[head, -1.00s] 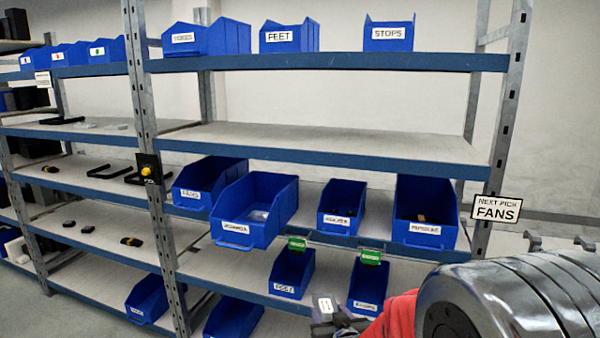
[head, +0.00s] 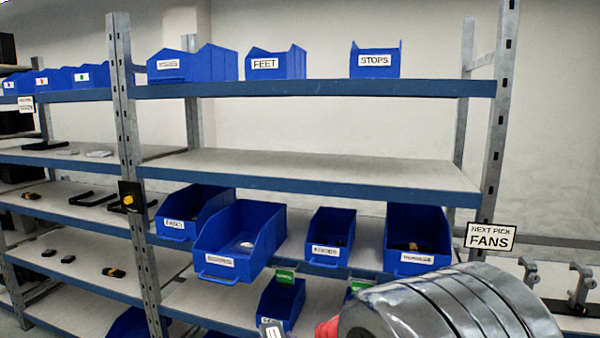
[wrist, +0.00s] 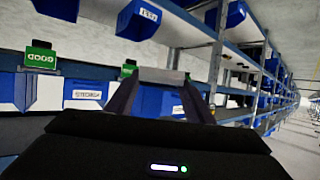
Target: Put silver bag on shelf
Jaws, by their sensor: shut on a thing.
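In the wrist view, my gripper (wrist: 160,92) is shut on a pale grey thing (wrist: 162,76) between its fingertips. It looks like the silver bag seen edge-on, but only a narrow strip shows. The head view does not show the bag or the fingertips; they are below the picture edge or hidden. The shelf unit fills the head view. Its empty middle shelf (head: 300,183) has a blue front edge and a clear pale board. The upper shelf (head: 320,89) holds several blue bins.
Blue bins, including one sticking out in front (head: 240,240), fill the shelf below the empty one. A grey upright (head: 492,130) and a FANS sign (head: 490,237) stand at the right. A steel upright (head: 128,150) carries a black box with a yellow knob on the left.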

